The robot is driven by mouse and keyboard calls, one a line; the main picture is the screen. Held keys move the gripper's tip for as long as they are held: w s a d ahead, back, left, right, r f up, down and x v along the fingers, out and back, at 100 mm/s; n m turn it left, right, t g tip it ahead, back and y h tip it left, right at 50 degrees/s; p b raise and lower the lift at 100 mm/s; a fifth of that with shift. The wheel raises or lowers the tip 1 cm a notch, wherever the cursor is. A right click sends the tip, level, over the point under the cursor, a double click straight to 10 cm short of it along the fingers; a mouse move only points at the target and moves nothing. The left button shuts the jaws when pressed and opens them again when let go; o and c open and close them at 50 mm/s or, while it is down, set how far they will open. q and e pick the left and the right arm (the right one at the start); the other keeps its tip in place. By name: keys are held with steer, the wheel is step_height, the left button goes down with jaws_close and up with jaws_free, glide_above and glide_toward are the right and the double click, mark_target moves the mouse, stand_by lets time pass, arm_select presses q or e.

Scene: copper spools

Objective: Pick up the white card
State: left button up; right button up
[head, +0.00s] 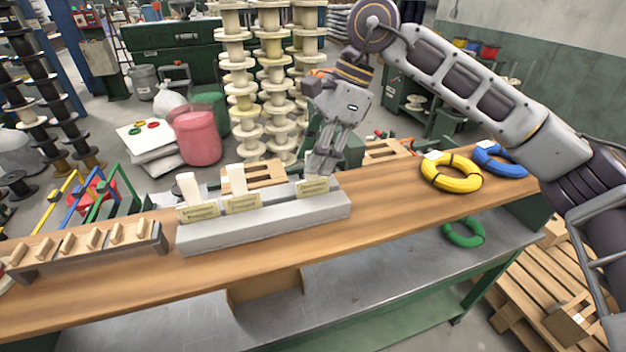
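A long grey holder (265,224) lies on the wooden bench with pale yellow labels along its top. A white card (189,187) stands upright behind its left label (197,212), and another white card (235,178) stands behind its middle label (242,203). My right gripper (322,172) points down at the right end of the holder, just above and behind the right label (313,188). Its fingers look close together. Whether they hold a card there is too small to tell. My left gripper is not in view.
The wooden bench (385,215) is clear right of the holder up to a yellow coil (451,186) and a blue coil (486,155). A rack with wooden pegs (85,246) stands at the left. A green coil (463,240) lies on the lower shelf.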

mark_target(307, 181)
steer(key=b+x, duration=0.1)
steer(key=x, duration=0.2)
steer(key=shift+a, duration=0.1)
steer(key=shift+a+f, duration=0.15)
steer(key=shift+f, duration=0.2)
steer(key=shift+a+f, duration=0.15)
steer(key=shift+f, duration=0.25)
steer(key=shift+c, duration=1.2)
steer(key=c, duration=0.5)
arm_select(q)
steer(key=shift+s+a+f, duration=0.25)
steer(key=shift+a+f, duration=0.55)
arm_select(e)
steer(key=shift+s, duration=0.1)
jaws_close()
